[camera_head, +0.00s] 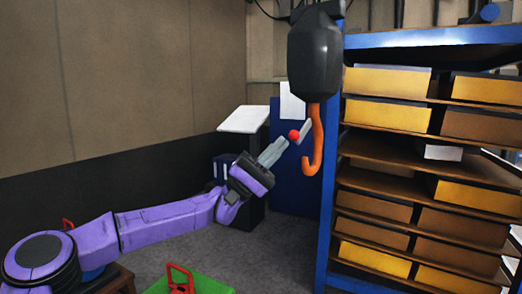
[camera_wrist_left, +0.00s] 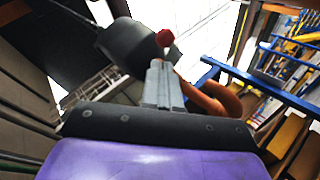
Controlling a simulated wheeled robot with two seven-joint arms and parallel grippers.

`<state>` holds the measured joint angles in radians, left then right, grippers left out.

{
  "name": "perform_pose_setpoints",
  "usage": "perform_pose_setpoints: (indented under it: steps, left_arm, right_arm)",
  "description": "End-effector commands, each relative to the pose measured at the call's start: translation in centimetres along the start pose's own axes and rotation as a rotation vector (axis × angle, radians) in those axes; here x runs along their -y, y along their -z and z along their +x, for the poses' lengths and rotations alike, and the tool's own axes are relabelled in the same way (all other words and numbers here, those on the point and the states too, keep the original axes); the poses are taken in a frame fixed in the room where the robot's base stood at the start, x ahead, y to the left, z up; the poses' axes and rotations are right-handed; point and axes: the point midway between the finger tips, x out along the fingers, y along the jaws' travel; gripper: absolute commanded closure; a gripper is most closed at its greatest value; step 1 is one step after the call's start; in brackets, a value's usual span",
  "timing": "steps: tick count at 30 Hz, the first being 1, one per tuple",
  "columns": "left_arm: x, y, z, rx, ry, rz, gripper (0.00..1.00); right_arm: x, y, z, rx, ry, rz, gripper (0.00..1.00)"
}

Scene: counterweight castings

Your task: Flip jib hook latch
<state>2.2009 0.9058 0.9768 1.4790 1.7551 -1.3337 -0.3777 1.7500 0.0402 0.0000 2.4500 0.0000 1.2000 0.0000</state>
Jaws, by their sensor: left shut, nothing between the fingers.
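An orange jib hook (camera_head: 314,150) hangs below a dark hoist block (camera_head: 314,52). A grey latch lever (camera_head: 305,131) with a red ball knob (camera_head: 294,135) sits on the left of the hook. My left gripper (camera_head: 283,144) is shut, with its fingertips close to the red knob; I cannot tell whether they touch. In the left wrist view the shut fingers (camera_wrist_left: 160,66) point up toward the red knob (camera_wrist_left: 165,38), with the dark block (camera_wrist_left: 135,42) behind and the orange hook (camera_wrist_left: 210,98) to the right. My right gripper is not in view.
A blue-framed shelf (camera_head: 328,190) with yellow and brown bins stands close right of the hook. A lectern with a pale top (camera_head: 244,119) and a blue panel (camera_head: 290,180) stand behind. A green tray-like object (camera_head: 205,284) with a red handle is low in front.

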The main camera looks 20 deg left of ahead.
Motion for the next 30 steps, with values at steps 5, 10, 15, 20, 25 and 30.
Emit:
perform_pose_setpoints:
  steps: [5,10,15,20,25,30]
  left_arm:
    - [-0.1,-1.2,1.3,0.001,0.000,0.000,1.00]
    - [0.0,-1.4,1.3,0.001,0.000,0.002,1.00]
    - [-0.2,-1.3,1.1,0.000,0.000,0.002,1.00]
    - [0.0,-1.4,1.3,0.000,0.001,0.000,1.00]
    - [0.1,-1.4,1.4,0.000,0.003,-0.004,1.00]
    - [0.3,-1.5,1.6,-0.002,0.007,-0.012,1.00]
  right_arm:
    - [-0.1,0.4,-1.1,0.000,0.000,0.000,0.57]
    - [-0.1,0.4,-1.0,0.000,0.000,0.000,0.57]
    - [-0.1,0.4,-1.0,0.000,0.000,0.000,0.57]
    - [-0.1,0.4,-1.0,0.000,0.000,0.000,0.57]
    - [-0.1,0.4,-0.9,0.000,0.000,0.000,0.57]
    - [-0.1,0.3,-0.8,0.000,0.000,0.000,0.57]
